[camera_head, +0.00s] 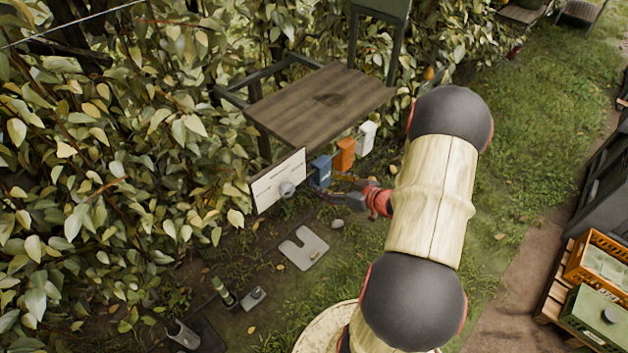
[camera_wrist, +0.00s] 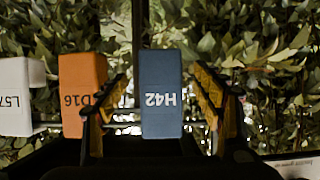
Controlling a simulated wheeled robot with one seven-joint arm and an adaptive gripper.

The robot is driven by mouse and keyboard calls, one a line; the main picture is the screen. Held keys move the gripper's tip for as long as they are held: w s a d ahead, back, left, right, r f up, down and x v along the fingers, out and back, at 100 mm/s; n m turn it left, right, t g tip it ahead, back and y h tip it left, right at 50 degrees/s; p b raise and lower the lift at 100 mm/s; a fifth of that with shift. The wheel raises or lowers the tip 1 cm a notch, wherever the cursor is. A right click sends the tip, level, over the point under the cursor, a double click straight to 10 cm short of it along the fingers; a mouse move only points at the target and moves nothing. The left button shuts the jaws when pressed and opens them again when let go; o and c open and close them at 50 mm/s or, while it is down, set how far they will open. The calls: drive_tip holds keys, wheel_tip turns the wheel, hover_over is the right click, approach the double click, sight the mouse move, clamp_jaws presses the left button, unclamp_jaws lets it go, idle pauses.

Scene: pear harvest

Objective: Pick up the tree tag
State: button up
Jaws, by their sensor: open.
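Three tags hang in a row below a wooden board. The blue tag (camera_head: 321,171) bears H42 and shows in the middle of the wrist view (camera_wrist: 161,85). The orange tag (camera_head: 344,154) bears D16 and stands left of it in the wrist view (camera_wrist: 80,82). The white tag (camera_head: 367,137) is partly cut off at that view's left edge (camera_wrist: 16,97). My gripper (camera_head: 330,194) is open, with its yellow-lined fingers on either side of the blue tag in the wrist view (camera_wrist: 160,104). I cannot tell whether a finger touches the blue or orange tag.
A white sign (camera_head: 270,189) stands left of the blue tag, close to my gripper. The wooden board (camera_head: 320,103) is above the tags. Dense leaves fill the left and back. A pale notched plate (camera_head: 303,249) lies on the ground. An orange crate (camera_head: 597,262) is at right.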

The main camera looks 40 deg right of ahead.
sight(315, 176)
drive_tip(key=shift+w+a+r, duration=0.1)
drive_tip(key=shift+w+r, duration=0.2)
drive_tip(key=shift+w+a+f, duration=0.15)
drive_tip(key=shift+w, duration=0.2)
drive_tip(key=b+x, duration=0.3)
drive_tip(key=x, duration=0.3)
drive_tip(key=shift+w+b, duration=0.35)
drive_tip(key=shift+w, duration=0.05)
drive_tip(key=shift+c, duration=1.1)
drive_tip(key=c, duration=1.1)
